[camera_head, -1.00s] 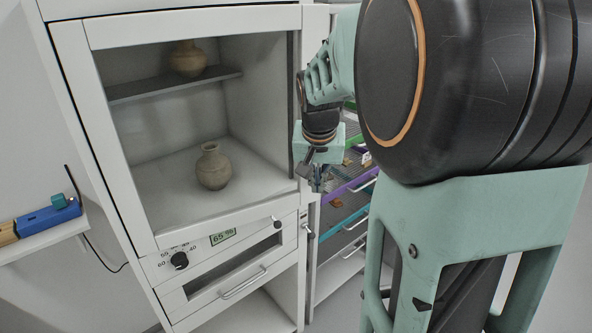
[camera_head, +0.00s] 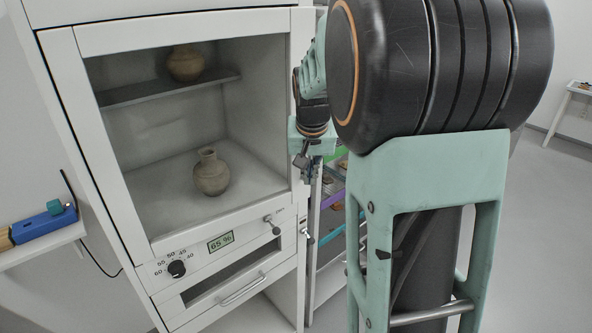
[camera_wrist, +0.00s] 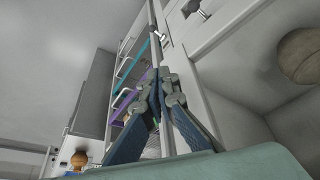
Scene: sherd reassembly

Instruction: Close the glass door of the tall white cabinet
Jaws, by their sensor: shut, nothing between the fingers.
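The tall white cabinet (camera_head: 60,95) fills the left of the head view. Its glass door, with a white frame (camera_head: 105,140), covers the upper compartment and lies nearly in line with the cabinet front; I cannot tell whether a small gap remains. My gripper (camera_head: 308,172) is at the right edge of the door frame, partly behind my arm, shut and empty. In the wrist view my gripper (camera_wrist: 163,80) has its fingertips together beside the white frame edge; I cannot tell whether they touch it.
Inside are a clay vase (camera_head: 211,172) and another vase (camera_head: 186,62) on a dark shelf. Below are a dial (camera_head: 177,268) and a drawer handle (camera_head: 243,286). A rack with coloured shelves (camera_head: 332,192) stands to the right. A side shelf (camera_head: 45,246) holds a blue object. Floor is clear at right.

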